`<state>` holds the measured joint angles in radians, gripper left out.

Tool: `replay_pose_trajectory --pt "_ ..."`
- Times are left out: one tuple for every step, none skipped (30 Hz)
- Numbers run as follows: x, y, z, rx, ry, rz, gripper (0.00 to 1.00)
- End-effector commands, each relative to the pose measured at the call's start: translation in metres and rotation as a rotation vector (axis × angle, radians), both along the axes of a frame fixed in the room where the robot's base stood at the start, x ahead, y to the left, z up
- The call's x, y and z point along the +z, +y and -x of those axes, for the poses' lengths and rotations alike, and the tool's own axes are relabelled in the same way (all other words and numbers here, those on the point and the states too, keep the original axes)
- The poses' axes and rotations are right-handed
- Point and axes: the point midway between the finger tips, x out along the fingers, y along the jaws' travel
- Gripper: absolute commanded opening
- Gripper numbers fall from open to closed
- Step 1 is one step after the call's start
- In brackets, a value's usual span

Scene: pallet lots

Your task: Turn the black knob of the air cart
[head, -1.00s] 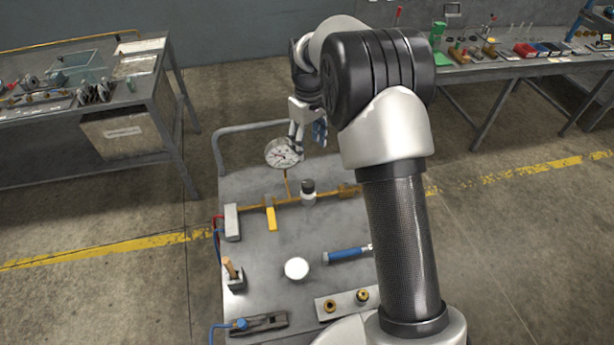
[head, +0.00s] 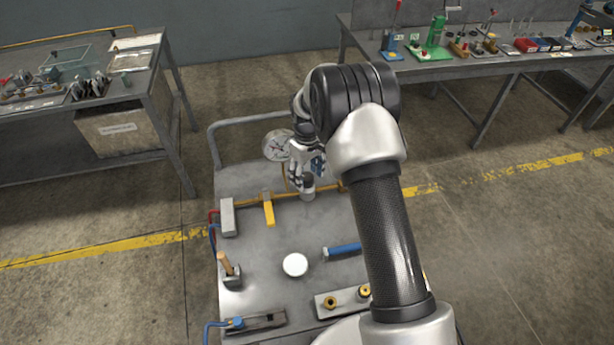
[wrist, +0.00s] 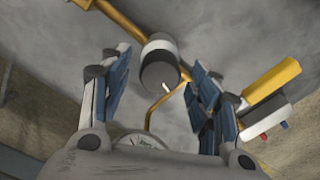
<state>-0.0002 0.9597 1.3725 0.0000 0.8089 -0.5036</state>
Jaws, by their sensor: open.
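The black knob (head: 307,181) tops a short light-grey cylinder on the brass pipe of the air cart (head: 270,290). In the wrist view the knob (wrist: 158,74) shows as a dark round cap with a white mark, between and beyond my fingers. My gripper (head: 305,180) is over the cart's far part, right by the knob; its open fingers (wrist: 152,95) with blue pads stand either side of it in the wrist view. I cannot tell whether the fingers touch it. The pressure gauge (head: 278,145) is just left of my gripper.
On the cart are a yellow lever (head: 268,212), a white disc (head: 295,265), a blue-handled piece (head: 345,249) and a plate with brass fittings (head: 343,300). A cart handle rail (head: 250,125) rises at the back. Benches stand back left and back right.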

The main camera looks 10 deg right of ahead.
Motion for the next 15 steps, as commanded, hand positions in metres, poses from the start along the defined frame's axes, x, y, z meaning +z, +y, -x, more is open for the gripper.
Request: replay_pose_trajectory --pt "-0.0021 0.0 0.0 0.0 0.0 0.0 0.56" --pt "-0.0026 0.0 0.0 0.0 0.0 0.0 0.56" --pt "-0.0029 0.0 0.0 0.0 0.0 0.0 0.56" --pt "-0.003 0.0 0.0 0.0 0.0 0.0 0.56" --pt "-0.0029 0.0 0.0 0.0 0.0 0.0 0.56" --pt "-0.0028 0.0 0.0 0.0 0.0 0.0 0.56" --pt "-0.0027 0.0 0.0 0.0 0.0 0.0 0.56" --pt "-0.0027 0.0 0.0 0.0 0.0 0.0 0.56" --pt "-0.0026 0.0 0.0 0.0 0.0 0.0 0.56" --pt "-0.0026 0.0 0.0 0.0 0.0 0.0 0.54" --pt "-0.0026 0.0 0.0 0.0 0.0 0.0 0.52" --pt "-0.0026 0.0 0.0 0.0 0.0 0.0 0.49" --pt "-0.0026 0.0 0.0 0.0 0.0 0.0 0.47" --pt "-0.0026 0.0 0.0 0.0 0.0 0.0 0.46" --pt "-0.0026 0.0 0.0 0.0 0.0 0.0 0.43"
